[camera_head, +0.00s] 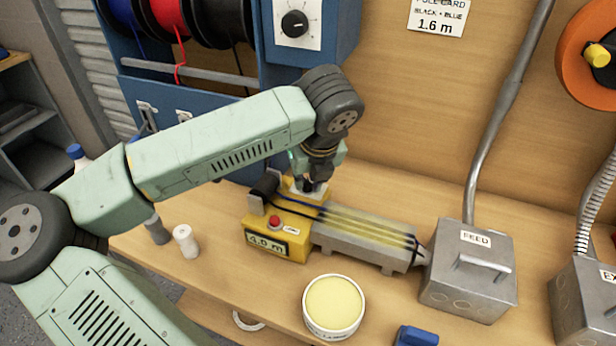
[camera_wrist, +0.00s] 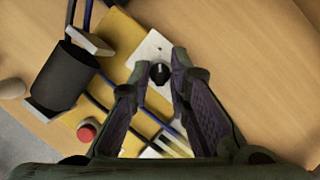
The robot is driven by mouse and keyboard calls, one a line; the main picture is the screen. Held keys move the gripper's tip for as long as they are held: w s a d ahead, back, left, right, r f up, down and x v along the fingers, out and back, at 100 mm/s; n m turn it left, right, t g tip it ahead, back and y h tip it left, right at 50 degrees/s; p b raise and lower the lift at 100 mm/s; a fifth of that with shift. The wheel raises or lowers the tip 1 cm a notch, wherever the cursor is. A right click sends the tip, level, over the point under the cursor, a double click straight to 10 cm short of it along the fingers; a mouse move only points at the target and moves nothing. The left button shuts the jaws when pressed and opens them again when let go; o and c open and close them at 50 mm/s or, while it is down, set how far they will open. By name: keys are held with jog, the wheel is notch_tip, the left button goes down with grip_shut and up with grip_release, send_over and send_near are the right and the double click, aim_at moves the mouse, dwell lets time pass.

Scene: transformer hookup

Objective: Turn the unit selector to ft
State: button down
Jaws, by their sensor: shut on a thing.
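The yellow measuring unit (camera_head: 286,245) sits on the workbench, with a display (camera_head: 267,243) reading about "4.0 m" and a red button (camera_head: 275,222). In the wrist view, a white plate (camera_wrist: 150,48) on its yellow top carries a small black knob (camera_wrist: 159,73), seemingly the unit selector. My gripper (camera_head: 312,186) points down at this plate. In the wrist view my gripper (camera_wrist: 162,68) has its fingertips on either side of the knob, shut on it. The marks on the plate are too small to read, and the fingers hide part of it.
A grey trough (camera_head: 365,245) with dark and yellowish strands runs right from the unit to the FEED box (camera_head: 468,270). A round tin (camera_head: 333,305) stands in front. A dark cylinder (camera_wrist: 66,75) is beside the plate. Another black knob (camera_head: 295,23) is on the blue cabinet.

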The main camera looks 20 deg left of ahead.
jog(key=shift+f+b, duration=0.2)
jog(key=shift+b, duration=0.65)
jog(key=shift+a+f+m+b, duration=0.1)
jog(key=shift+m+b, duration=0.3)
jog(key=shift+b, duration=0.15)
jog(key=m+b, duration=0.1)
jog(key=b, duration=0.2)
jog(key=shift+f+h, duration=0.15)
jog(key=shift+h, duration=0.25)
jog(key=m+b, duration=0.2)
jog(key=b, duration=0.1)
jog(key=shift+t+h, duration=0.3)
jog(key=shift+t, duration=0.1)
jog(key=m+b, duration=0.1)
jog(key=m+h+b, duration=0.1)
jog(key=shift+a+r+m, duration=0.1)
jog(key=shift+r+m, duration=0.15)
jog(key=shift+m, duration=0.15)
jog(key=m+h+b, duration=0.1)
jog(key=m+b, duration=0.1)
jog(key=m, duration=0.2)
jog(key=shift+r+h, duration=0.15)
jog(key=shift+h, duration=0.25)
jog(key=m, duration=0.2)
jog(key=m+g+h, duration=0.1)
jog(key=m, duration=0.2)
jog(key=shift+a+r+h, duration=0.1)
jog(key=shift+a+h, duration=0.05)
jog(key=shift+h, duration=0.15)
jog(key=shift+m, duration=0.3)
